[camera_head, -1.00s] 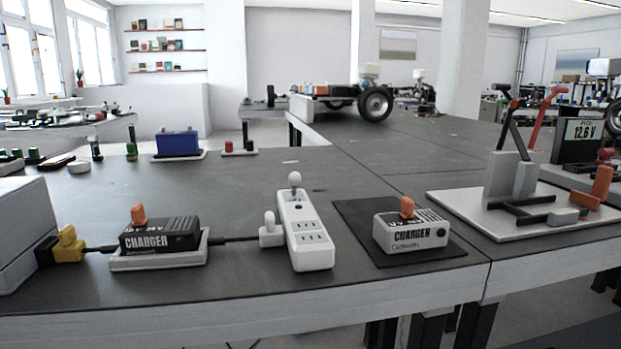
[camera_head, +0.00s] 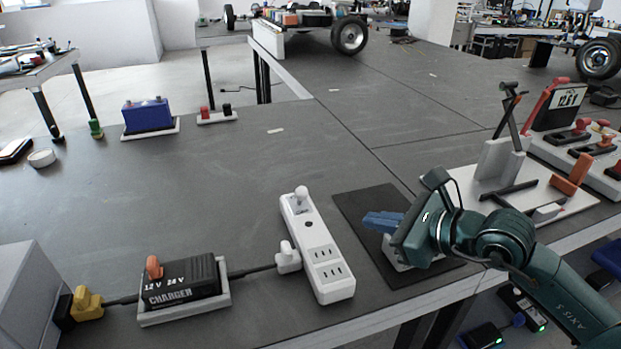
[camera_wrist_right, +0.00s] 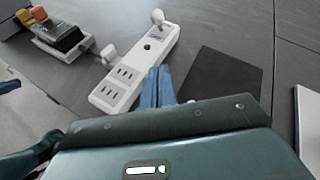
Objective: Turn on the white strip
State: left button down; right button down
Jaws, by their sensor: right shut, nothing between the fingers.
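The white strip (camera_head: 316,250) lies on the dark table, with two sockets on its near half and a white knob-topped switch (camera_head: 301,194) at its far end. A white plug (camera_head: 287,256) with a dark cable is at its left side. The strip also shows in the right wrist view (camera_wrist_right: 137,75), with its knob (camera_wrist_right: 158,17) at the top. My right gripper (camera_head: 366,220) is to the right of the strip, above the dark mat, its blue fingers shut and empty, pointing left toward the strip. The fingers also show in the right wrist view (camera_wrist_right: 157,72). My left gripper is not in the head view.
A black charger (camera_head: 181,283) with an orange switch sits in a white tray left of the strip. A white fixture board (camera_head: 560,205) stands at right.

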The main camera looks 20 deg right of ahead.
aim_at(302, 193)
jog(key=shift+d+r, duration=0.1)
jog(key=shift+d, duration=0.1)
jog(key=shift+w, duration=0.1)
jog(key=x, duration=1)
jog(key=shift+w+a, duration=0.2)
jog(key=shift+w+a+r+p, duration=0.4)
jog(key=shift+w+a+r, duration=0.15)
jog(key=shift+w+a, duration=0.2)
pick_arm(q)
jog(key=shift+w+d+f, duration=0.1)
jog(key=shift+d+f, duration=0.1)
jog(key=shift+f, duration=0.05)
pick_arm(e)
jog(key=shift+w+a+r, duration=0.15)
jog(key=shift+w+a, duration=0.15)
jog(key=shift+w, duration=0.15)
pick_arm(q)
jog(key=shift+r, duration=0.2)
pick_arm(e)
jog(key=shift+w, duration=0.1)
